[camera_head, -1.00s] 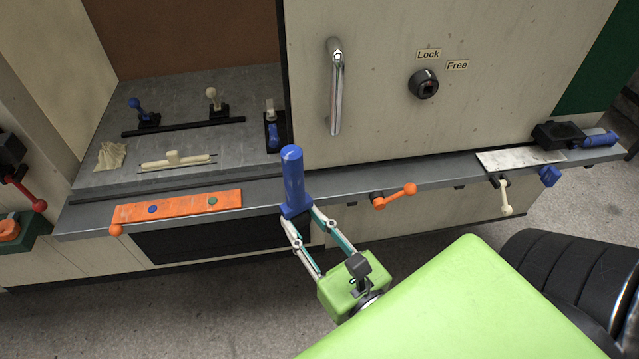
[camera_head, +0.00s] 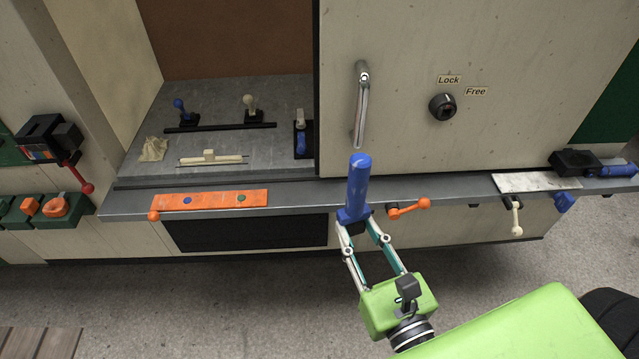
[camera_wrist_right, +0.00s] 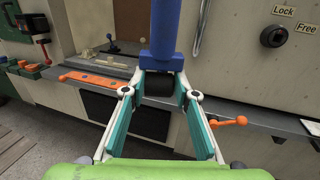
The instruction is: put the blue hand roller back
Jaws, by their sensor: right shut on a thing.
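The blue hand roller (camera_head: 357,185) stands upright in my right gripper (camera_head: 358,222), its blue handle pointing up. My right gripper is shut on its lower end, and a black part (camera_wrist_right: 157,88) shows between the fingers in the right wrist view. The blue handle also shows in the right wrist view (camera_wrist_right: 162,35). In the head view the roller overlaps the front edge of the grey ledge (camera_head: 300,191); I cannot tell its exact distance from it. My left gripper is not in view.
An orange strip (camera_head: 215,200) lies on the ledge at left. An orange lever (camera_head: 410,208) and a cream lever (camera_head: 516,216) stick out below its edge. A white plate (camera_head: 535,181) and a black block (camera_head: 575,162) with a blue handle (camera_head: 618,171) are at right. A metal door handle (camera_head: 361,105) juts out behind.

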